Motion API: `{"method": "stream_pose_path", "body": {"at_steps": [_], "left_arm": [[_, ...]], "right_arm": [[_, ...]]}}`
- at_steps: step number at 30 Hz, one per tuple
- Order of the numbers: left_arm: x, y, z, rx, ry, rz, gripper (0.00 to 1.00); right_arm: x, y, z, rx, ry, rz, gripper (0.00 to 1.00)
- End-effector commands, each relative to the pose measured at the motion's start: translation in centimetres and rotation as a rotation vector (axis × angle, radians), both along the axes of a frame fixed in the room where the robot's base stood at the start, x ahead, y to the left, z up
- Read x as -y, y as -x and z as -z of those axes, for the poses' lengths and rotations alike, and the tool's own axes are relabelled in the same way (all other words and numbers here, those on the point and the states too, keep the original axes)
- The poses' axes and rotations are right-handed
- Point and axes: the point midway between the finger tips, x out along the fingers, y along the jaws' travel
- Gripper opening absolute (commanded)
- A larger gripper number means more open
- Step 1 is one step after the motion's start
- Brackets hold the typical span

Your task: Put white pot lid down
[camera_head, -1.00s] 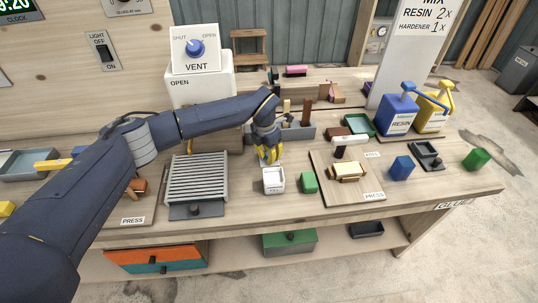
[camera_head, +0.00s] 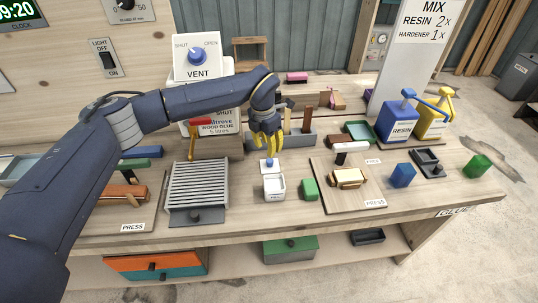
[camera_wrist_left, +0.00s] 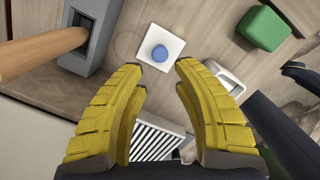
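The white pot lid (camera_head: 269,165) is a small white square with a blue knob. It lies on the bench just behind the open white pot (camera_head: 274,187). In the left wrist view the lid (camera_wrist_left: 147,52) lies flat beyond my fingertips, with the pot (camera_wrist_left: 226,78) to its right. My left gripper (camera_head: 267,147) has yellow fingers and hangs above the lid. In the left wrist view the fingers of my left gripper (camera_wrist_left: 161,68) are spread apart with nothing between them.
A green block (camera_head: 309,189) stands right of the pot. A slatted grey rack (camera_head: 198,185) is to the left. A wooden press board (camera_head: 340,200) lies to the right.

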Motion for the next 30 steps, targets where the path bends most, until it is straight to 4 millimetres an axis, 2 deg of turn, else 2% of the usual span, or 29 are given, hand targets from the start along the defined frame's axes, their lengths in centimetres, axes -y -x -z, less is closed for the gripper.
{"method": "stream_pose_path", "body": {"at_steps": [3,11,26,30], "left_arm": [[-0.2,0.1,-1.7,0.001,-0.001,0.000,0.30],[-0.3,0.3,-3.5,0.000,0.000,-0.001,0.30],[-0.3,0.3,-3.8,-0.001,0.000,0.000,0.30],[0.7,1.2,-3.0,-0.026,0.023,0.026,0.30]], "right_arm": [[0.0,0.0,0.0,0.000,0.000,0.000,0.44],[0.0,0.0,0.0,0.000,0.000,0.000,0.44],[0.0,0.0,0.0,0.000,0.000,0.000,0.44],[0.0,0.0,0.0,0.000,0.000,0.000,0.44]]}}
